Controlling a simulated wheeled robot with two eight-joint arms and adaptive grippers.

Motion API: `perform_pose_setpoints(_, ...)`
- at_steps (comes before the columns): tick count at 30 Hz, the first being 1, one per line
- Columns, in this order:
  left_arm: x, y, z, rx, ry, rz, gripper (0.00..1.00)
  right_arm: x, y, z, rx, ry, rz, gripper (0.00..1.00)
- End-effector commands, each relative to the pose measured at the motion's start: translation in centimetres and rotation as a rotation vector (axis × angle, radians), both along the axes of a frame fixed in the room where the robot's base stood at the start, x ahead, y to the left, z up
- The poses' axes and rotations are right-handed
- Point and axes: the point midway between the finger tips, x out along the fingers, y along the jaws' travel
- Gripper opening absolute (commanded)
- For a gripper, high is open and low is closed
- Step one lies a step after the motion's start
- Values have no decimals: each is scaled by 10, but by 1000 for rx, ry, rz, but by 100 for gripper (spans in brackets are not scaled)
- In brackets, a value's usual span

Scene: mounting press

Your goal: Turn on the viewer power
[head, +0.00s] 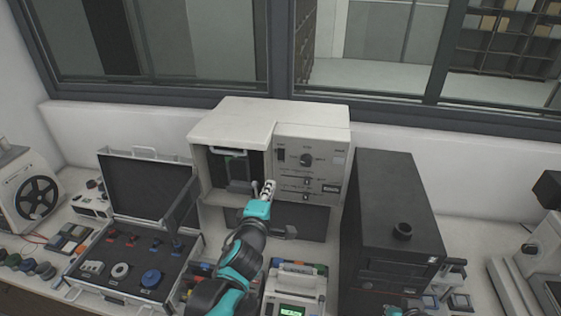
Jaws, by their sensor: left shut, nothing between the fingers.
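The viewer appears to be the beige cabinet (235,118) in the middle of the bench, with a dark recessed opening on its left. Its grey front panel (325,157) carries a small dark switch (281,156) at upper left, a round black knob (306,160) and slider-like controls below. Labels are too small to read. My left gripper (264,187) is shut and empty, in front of the cabinet near the panel's lower left edge, below the switch. I cannot tell whether it touches the cabinet. My right gripper is not in view; a teal piece of my arm shows at the bottom edge.
An open case (150,190) with several parts stands at left, beside a reel machine (37,198). A tall black unit (385,195) stands close on the right. A small device with a green display (292,311) sits in front. The bench is crowded.

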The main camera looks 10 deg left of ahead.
Motion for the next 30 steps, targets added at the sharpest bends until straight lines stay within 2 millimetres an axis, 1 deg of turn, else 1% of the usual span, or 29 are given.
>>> perform_pose_setpoints(5, 6, 0, -1, 1, 1, 1, 0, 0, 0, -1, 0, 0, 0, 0)
perform_pose_setpoints(8, 18, 0, -3, 0, 1, 1, 0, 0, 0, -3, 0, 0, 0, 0)
perform_pose_setpoints(11, 36, 0, -5, 0, 0, 1, 0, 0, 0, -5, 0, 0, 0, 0)
perform_pose_setpoints(18, 88, 1, -11, 0, 1, 1, 0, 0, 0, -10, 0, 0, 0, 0)
perform_pose_setpoints(21, 107, 1, -14, 0, 1, 1, 0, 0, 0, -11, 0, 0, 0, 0)
perform_pose_setpoints(24, 122, 1, -15, 1, 1, 1, 0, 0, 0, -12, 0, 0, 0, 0)
perform_pose_setpoints(27, 132, 1, -16, 1, 1, 1, 0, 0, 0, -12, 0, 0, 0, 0)
perform_pose_setpoints(30, 137, 1, -17, 0, 1, 1, 0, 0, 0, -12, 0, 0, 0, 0)
